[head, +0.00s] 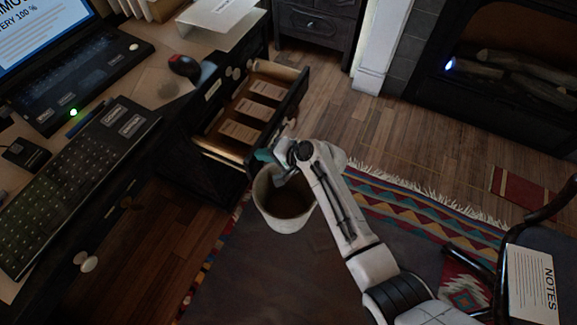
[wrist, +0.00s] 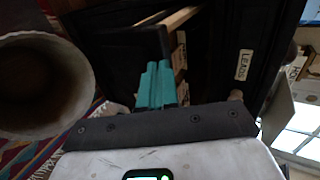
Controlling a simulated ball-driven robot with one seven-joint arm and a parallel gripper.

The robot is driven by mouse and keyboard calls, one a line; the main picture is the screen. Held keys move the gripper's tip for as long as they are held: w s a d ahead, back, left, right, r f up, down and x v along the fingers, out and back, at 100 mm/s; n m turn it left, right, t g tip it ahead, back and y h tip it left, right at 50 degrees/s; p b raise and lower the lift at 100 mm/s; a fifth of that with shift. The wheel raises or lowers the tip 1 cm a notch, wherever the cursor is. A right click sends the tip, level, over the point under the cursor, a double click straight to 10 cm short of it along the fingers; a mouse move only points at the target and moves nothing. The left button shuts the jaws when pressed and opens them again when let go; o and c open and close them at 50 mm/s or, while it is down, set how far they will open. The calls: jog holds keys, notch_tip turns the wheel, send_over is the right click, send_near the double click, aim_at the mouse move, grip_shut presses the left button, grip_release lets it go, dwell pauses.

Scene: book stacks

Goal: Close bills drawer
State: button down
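A dark desk drawer (head: 293,106) stands pulled open from the desk's pedestal in the head view, with several brown labelled packets (head: 252,108) inside. I cannot read its front label, so I cannot confirm it is the bills drawer. In the wrist view a dark drawer front (wrist: 118,48) juts out above my fingers. My gripper (head: 264,157) is just outside the drawer's near front corner. Its teal fingers (wrist: 157,84) lie together in the wrist view with nothing seen between them. Whether they touch the drawer is unclear.
A whitish bin (head: 285,218) stands on the floor beside my gripper and also shows in the wrist view (wrist: 40,85). A drawer labelled LEADS (wrist: 244,65) is nearby. A chair with a NOTES paper (head: 533,285) is at the lower right. Wooden floor lies beyond the drawer.

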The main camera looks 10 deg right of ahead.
jog(key=w+a+b, duration=1.1)
jog(key=a+b, duration=0.1)
jog(key=a, duration=0.3)
jog(key=shift+w+a, duration=0.25)
jog(key=shift+a, duration=0.1)
jog(key=shift+r, duration=0.2)
